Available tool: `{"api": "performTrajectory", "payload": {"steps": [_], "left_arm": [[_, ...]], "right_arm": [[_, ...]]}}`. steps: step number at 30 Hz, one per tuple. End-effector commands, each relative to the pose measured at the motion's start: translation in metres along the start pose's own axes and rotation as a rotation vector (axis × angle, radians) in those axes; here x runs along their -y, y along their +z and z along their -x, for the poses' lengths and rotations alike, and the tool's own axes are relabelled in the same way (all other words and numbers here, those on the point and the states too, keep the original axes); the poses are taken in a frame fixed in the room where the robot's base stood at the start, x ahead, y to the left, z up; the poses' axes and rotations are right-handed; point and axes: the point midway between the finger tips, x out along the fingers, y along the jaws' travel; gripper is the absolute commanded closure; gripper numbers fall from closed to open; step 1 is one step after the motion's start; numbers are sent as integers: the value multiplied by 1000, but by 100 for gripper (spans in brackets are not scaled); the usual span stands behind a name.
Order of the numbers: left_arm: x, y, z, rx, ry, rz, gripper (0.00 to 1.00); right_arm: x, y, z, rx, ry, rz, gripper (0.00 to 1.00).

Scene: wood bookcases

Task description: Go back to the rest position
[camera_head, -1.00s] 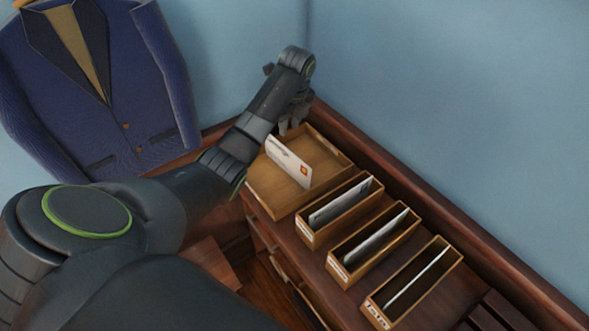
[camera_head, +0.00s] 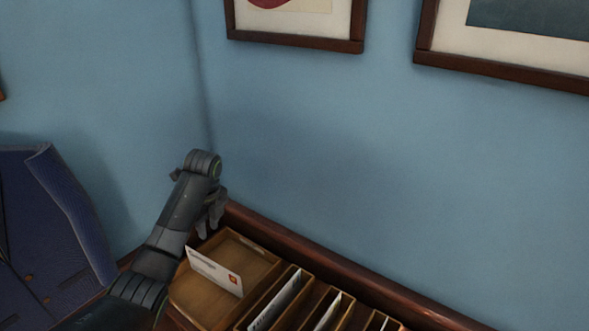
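My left arm comes in from the lower left. My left gripper (camera_head: 208,222) points down just above the back left corner of a wooden tray (camera_head: 255,262). Its fingers are small and partly turned away, so I cannot tell how far apart they are. A white envelope (camera_head: 216,272) with an orange mark leans upright in the tray, in front of the gripper and apart from it. My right gripper is out of view.
Narrow wooden letter boxes (camera_head: 283,300) with envelopes stand right of the tray, cut off by the lower edge. A raised wooden ledge (camera_head: 330,262) runs behind them along the blue wall. A blue jacket (camera_head: 50,235) hangs at left. Framed pictures (camera_head: 296,44) hang above.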

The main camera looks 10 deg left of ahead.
Motion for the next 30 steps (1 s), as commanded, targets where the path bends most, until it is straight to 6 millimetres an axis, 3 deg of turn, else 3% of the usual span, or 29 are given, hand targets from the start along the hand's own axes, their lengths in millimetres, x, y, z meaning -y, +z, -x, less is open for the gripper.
{"api": "performTrajectory", "payload": {"steps": [4,8,12,18,23,30], "left_arm": [[-10,-9,-18,3,-4,58,72],[-38,-28,-53,12,-23,214,72],[-79,-57,-91,11,-61,447,72],[-147,-98,-125,-16,-117,802,72],[-205,-129,-134,-54,-160,1103,72],[-277,-161,-122,-116,-213,1510,72]], "right_arm": [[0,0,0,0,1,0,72],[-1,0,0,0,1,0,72],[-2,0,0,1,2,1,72],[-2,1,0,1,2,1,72],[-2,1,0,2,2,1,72],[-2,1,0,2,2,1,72]]}}
